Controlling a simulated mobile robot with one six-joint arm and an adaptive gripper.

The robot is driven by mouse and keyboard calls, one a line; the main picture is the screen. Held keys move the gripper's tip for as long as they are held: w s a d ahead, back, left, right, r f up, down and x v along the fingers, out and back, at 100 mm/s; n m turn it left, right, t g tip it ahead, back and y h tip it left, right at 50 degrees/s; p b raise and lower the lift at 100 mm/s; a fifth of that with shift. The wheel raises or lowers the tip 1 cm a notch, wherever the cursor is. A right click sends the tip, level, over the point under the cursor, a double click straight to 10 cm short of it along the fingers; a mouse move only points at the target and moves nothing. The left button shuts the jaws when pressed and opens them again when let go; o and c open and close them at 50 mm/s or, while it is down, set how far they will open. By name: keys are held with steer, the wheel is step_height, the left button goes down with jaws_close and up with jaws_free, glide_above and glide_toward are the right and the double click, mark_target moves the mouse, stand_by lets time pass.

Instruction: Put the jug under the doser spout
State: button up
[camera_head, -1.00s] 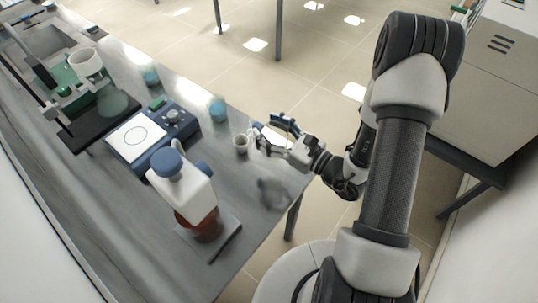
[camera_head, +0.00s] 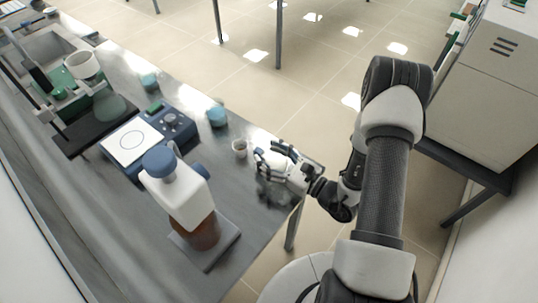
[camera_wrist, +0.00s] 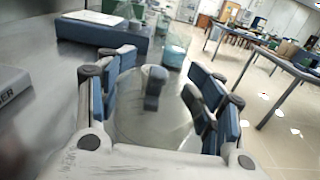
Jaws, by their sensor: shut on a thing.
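The clear glass jug (camera_head: 268,192) is at the right edge of the grey bench, partly hidden by my gripper (camera_head: 268,163). In the wrist view the jug (camera_wrist: 135,120) lies between the blue-padded fingers of my gripper (camera_wrist: 155,95), with a dark handle-like part near the middle. My gripper is shut on it. Whether the jug touches the bench is unclear. The doser (camera_head: 178,200), an amber bottle with a white body and blue cap, stands on a grey base left of the jug. Its spout is hard to make out in the head view.
A blue device with a white plate (camera_head: 135,142) stands behind the doser. The bench between doser and jug looks clear.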

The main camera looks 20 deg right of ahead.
steer(key=shift+f, duration=0.25)
steer(key=o, duration=1.1)
steer(key=shift+r, duration=0.1)
steer(key=shift+o, duration=0.2)
